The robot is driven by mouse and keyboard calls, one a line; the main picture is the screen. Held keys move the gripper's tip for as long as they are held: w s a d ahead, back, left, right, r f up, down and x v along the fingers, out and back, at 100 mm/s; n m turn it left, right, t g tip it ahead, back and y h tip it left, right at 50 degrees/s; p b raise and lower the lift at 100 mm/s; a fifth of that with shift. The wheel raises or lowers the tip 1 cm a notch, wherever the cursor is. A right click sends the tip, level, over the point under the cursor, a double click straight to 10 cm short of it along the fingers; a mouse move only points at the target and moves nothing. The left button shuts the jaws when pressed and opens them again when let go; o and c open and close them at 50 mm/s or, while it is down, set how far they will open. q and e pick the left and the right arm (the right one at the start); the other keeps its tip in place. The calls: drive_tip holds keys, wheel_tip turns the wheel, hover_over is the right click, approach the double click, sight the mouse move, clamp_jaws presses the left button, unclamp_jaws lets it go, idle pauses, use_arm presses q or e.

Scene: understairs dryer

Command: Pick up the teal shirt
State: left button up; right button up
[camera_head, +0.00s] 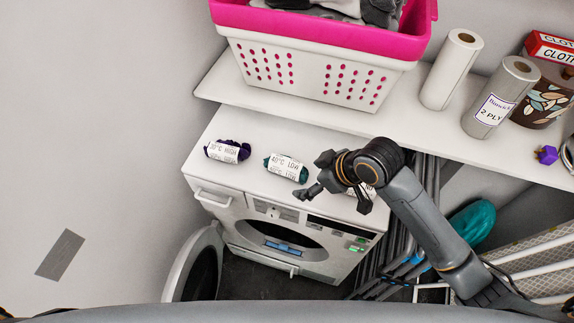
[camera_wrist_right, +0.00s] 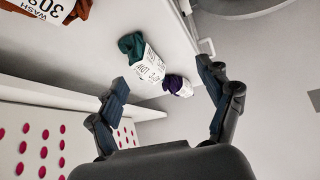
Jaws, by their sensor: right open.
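The teal shirt (camera_head: 271,162) is a small rolled bundle with a white printed label, lying on top of the white dryer. It also shows in the right wrist view (camera_wrist_right: 131,46), beyond my fingers. My right gripper (camera_head: 333,198) is open and empty, just right of the teal shirt near the dryer's front edge. In the right wrist view its two fingers (camera_wrist_right: 162,75) are spread apart, with no cloth between them at the tips. My left gripper is not in view.
A purple rolled bundle (camera_head: 241,152) lies left of the teal shirt. An orange-brown labelled bundle (camera_wrist_right: 82,10) is close to my right gripper. The dryer (camera_head: 215,172) has its door (camera_head: 198,268) open. Above is a shelf (camera_head: 285,112) with a pink-rimmed basket (camera_head: 315,62) and paper rolls (camera_head: 452,70).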

sight(290, 163)
drive_tip(key=w+r+n, duration=0.2)
drive_tip(key=w+r, duration=0.1)
drive_tip(key=w, duration=0.2)
drive_tip(key=shift+g, duration=0.3)
drive_tip(key=x, duration=0.2)
drive_tip(key=p+x, duration=0.1)
drive_tip(key=x, duration=0.5)
drive_tip(key=shift+s+a, duration=0.15)
drive_tip(key=shift+a, duration=0.15)
drive_tip(key=shift+a+f+p, duration=0.15)
drive_tip(key=shift+f+p, duration=0.25)
drive_tip(key=shift+p, duration=0.1)
drive_tip(key=shift+w+p+x, duration=0.25)
drive_tip(key=shift+p+x, duration=0.2)
drive_tip(key=shift+x, duration=1.7)
drive_tip(key=c, duration=1.3)
